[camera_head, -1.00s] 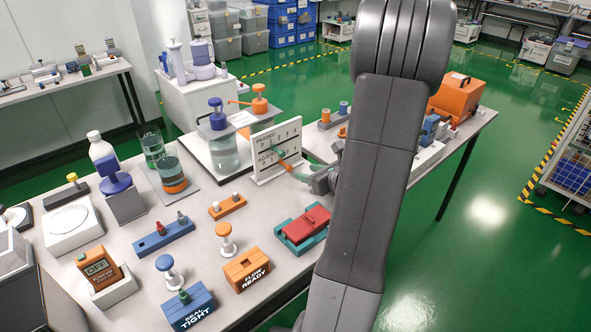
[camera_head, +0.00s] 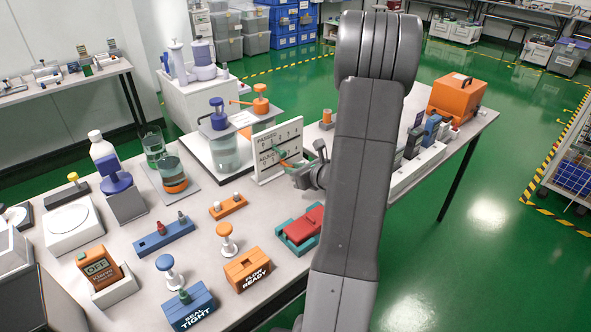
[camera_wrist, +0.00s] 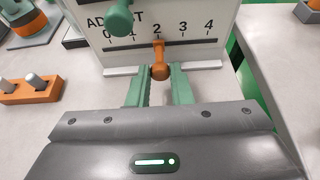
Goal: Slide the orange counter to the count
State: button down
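The white counter board (camera_head: 268,173) stands upright on the table, with an upper PASSED row and a lower ADJUST row. In the wrist view, the orange counter (camera_wrist: 160,70) sits in the ADJUST slot at about the 2. A green knob (camera_wrist: 120,18) sits in the row above, left of it. My gripper (camera_wrist: 160,80) has its two green fingers apart, one on each side of the orange counter, with a visible gap on both sides. In the head view my gripper (camera_head: 291,167) is at the board's front; the counter is mostly hidden there.
The red and teal fixture (camera_head: 300,232) lies in front. An orange peg block (camera_head: 229,207) is to the left. An orange case (camera_head: 457,97) is at the far right.

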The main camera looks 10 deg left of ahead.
jog(key=shift+s+a+b, duration=0.75)
jog(key=shift+s+a, duration=0.25)
jog(key=shift+s, duration=0.25)
jog(key=shift+s+a+b, duration=0.75)
jog(key=shift+s+a, duration=0.2)
jog(key=shift+s, duration=0.3)
jog(key=c, duration=1.3)
grip_release()
jog(key=shift+s+a, duration=0.1)
jog(key=p+v, duration=0.2)
jog(key=v, duration=1.2)
jog(key=shift+a, duration=0.15)
